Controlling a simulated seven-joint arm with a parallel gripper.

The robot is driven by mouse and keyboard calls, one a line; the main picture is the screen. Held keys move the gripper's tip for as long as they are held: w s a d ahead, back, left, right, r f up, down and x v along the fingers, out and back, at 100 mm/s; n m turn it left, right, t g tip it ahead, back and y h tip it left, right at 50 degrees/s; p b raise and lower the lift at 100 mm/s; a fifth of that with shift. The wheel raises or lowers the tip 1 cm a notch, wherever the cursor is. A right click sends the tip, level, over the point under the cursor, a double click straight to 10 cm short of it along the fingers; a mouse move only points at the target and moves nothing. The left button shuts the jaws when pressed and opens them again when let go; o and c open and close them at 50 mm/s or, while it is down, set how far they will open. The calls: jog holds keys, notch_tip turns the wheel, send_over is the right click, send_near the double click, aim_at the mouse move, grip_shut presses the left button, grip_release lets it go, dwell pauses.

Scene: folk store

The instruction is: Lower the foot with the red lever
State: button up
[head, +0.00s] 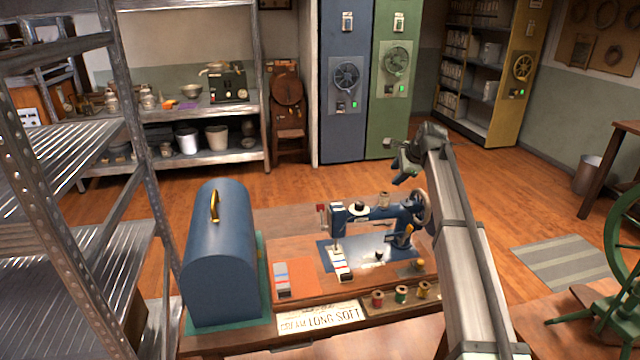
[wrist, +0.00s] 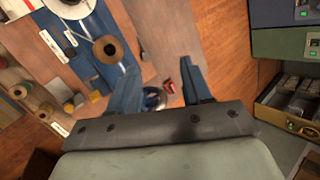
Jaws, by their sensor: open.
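A blue sewing machine (head: 407,215) stands on a wooden base, its head at the left end and its handwheel (head: 421,206) at the right. A small red lever (head: 321,210) shows at the left of the machine's head. The foot under the head is too small to make out. My gripper (head: 399,178) is open and empty, above and behind the right part of the machine, clearly apart from the lever. In the wrist view, a small red piece (wrist: 170,87) shows between my two blue fingers (wrist: 160,84), beyond them. I cannot tell whether it is the lever.
A blue domed case (head: 222,255) with a brass handle stands left of the machine. Several thread spools (head: 401,294) and a lettered sign (head: 319,317) are along the front. A metal shelf (head: 62,150) stands at the left. The space above the machine looks free.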

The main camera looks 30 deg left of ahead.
jog(key=s+a+n+g+h, duration=0.1)
jog(key=s+a+g+h, duration=0.1)
jog(key=s+a, duration=0.7)
jog(key=n+h, duration=0.1)
jog(key=h, duration=0.1)
send_near(319, 208)
jog(key=shift+x, duration=3.75)
jog(key=shift+w+a+f, duration=0.1)
jog(key=shift+a+f, duration=0.1)
jog(key=shift+f, duration=0.15)
jog(key=shift+d, duration=0.1)
